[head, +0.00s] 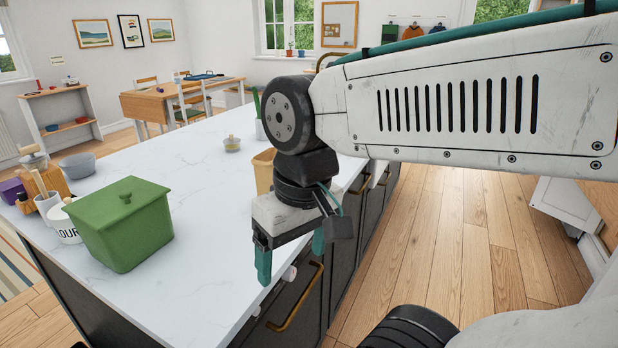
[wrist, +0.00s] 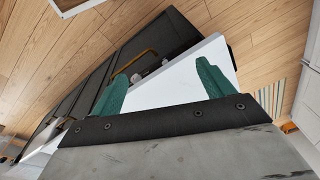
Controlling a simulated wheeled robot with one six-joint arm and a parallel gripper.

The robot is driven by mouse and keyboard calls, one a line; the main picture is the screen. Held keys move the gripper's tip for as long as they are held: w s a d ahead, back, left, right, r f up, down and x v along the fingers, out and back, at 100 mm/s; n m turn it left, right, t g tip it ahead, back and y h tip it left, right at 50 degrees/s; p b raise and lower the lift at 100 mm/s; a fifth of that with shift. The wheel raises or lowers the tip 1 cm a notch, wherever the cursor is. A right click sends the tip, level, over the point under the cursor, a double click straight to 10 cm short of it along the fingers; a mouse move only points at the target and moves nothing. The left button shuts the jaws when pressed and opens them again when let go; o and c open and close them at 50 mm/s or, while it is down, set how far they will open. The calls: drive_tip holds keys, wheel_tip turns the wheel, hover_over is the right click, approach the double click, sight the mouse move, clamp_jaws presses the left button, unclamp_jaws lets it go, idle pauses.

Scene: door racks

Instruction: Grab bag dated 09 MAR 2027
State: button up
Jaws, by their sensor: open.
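No bag with a readable date shows in either view. My gripper (head: 291,258) hangs at the right edge of the white island counter, pointing down, with its teal fingers apart and nothing between them. In the wrist view my gripper (wrist: 160,85) also shows its two fingers spread, with the white counter corner and dark cabinet fronts beyond. My arm hides part of the room behind it.
The white counter (head: 200,210) holds a green lidded box (head: 122,225), a flour canister (head: 62,222), a grey bowl (head: 77,166) and a small jar (head: 232,144). A brass handle (head: 298,298) juts from the dark cabinets. Wooden floor (head: 450,230) at right is open.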

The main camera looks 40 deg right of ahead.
drive_tip(key=o, duration=0.3)
drive_tip(key=w+m+t+y, duration=0.1)
drive_tip(key=w+m+y, duration=0.3)
drive_tip(key=w+m, duration=0.5)
drive_tip(key=shift+w+a+r+y, duration=0.35)
drive_tip(key=shift+w+a+y, duration=0.05)
drive_tip(key=shift+w, duration=0.05)
drive_tip(key=m+t+h, duration=0.1)
drive_tip(key=m+t, duration=1)
drive_tip(key=m, duration=1.2)
approach(263, 156)
drive_tip(key=w, duration=0.2)
drive_tip(key=x, duration=0.7)
drive_tip(key=shift+a+f, duration=0.4)
drive_tip(key=shift+f, duration=0.05)
drive_tip(key=shift+s+g, duration=0.1)
drive_tip(key=shift+g, duration=0.2)
drive_tip(key=shift+c, duration=0.3)
drive_tip(key=c, duration=1.3)
drive_tip(key=shift+r, duration=0.1)
